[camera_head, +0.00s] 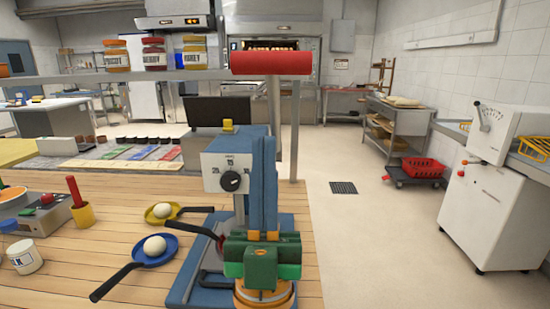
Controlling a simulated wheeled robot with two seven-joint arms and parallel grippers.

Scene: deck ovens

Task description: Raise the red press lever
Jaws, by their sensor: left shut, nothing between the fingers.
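The red press lever handle (270,63) is a thick red bar lying crosswise at the top of a grey rod, high above the press. The press has a blue base (181,290) and a grey box with a black dial (227,172). My left gripper (264,143) is green and blue and comes in from the bottom. Its blue fingers are shut and empty, pointing away from me and up. In the picture the fingertips are below the red handle and apart from it. They hide part of the press and the lower rod. My right gripper is out of view.
A shelf with jars (152,54) runs behind. Open floor (370,240) lies to the right, with a white machine (490,200) beyond.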

